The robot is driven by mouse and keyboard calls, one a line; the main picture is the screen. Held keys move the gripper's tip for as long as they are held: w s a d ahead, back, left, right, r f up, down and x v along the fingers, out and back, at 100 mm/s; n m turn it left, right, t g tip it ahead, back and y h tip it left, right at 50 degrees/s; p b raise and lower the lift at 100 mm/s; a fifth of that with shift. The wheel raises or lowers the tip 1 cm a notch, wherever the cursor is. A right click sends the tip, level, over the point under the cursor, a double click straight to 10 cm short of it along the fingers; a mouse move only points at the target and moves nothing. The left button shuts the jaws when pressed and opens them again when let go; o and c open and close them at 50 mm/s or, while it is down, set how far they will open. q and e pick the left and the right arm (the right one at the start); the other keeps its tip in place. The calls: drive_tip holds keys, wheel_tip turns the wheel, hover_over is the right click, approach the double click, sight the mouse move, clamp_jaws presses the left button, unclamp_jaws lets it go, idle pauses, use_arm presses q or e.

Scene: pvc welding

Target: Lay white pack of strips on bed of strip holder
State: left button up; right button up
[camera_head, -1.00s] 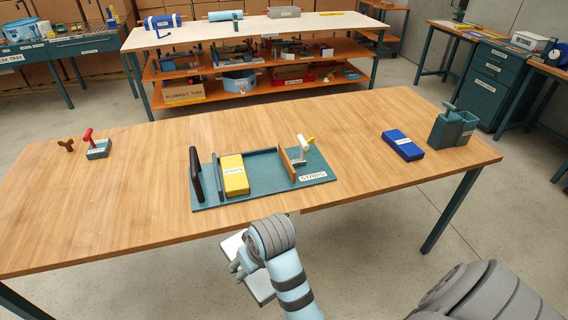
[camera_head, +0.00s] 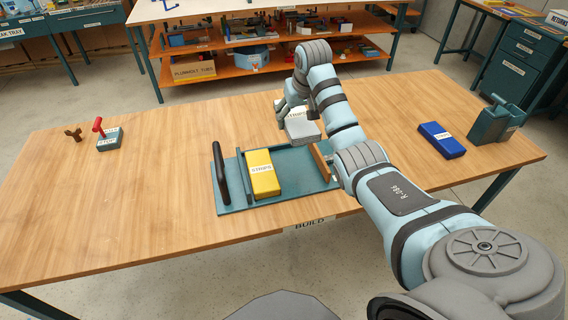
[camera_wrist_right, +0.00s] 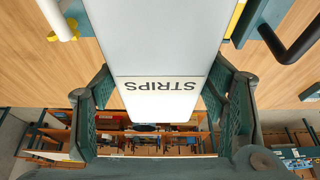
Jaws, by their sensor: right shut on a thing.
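My right gripper (camera_head: 291,106) is shut on the white pack of strips (camera_head: 303,128), holding it in the air over the back right part of the strip holder (camera_head: 237,204). In the right wrist view the pack (camera_wrist_right: 160,45), labelled STRIPS, lies between the two fingers (camera_wrist_right: 163,80). A yellow pack (camera_head: 262,174) lies on the holder, right of that plate. The bed right of the yellow pack looks bare where it shows. My right arm hides the holder's right end. My left gripper is out of view.
A blue pack (camera_head: 442,140) and a teal container (camera_head: 496,122) stand at the right of the table. The table's left half is mostly clear.

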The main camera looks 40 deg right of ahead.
drive_tip(key=b, duration=0.1)
hover_over(296, 165)
drive_tip(key=s, duration=0.2)
wheel_tip(296, 165, down, 7)
drive_tip(key=f, duration=0.3)
drive_tip(key=f+b, duration=0.1)
drive_tip(key=f, duration=0.3)
drive_tip(key=f+b, duration=0.1)
drive_tip(key=f, duration=0.2)
drive_tip(key=shift+w+a+f, duration=0.25)
drive_tip(key=shift+a, duration=0.15)
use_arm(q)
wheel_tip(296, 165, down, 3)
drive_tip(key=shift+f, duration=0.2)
use_arm(e)
drive_tip(key=o, duration=1)
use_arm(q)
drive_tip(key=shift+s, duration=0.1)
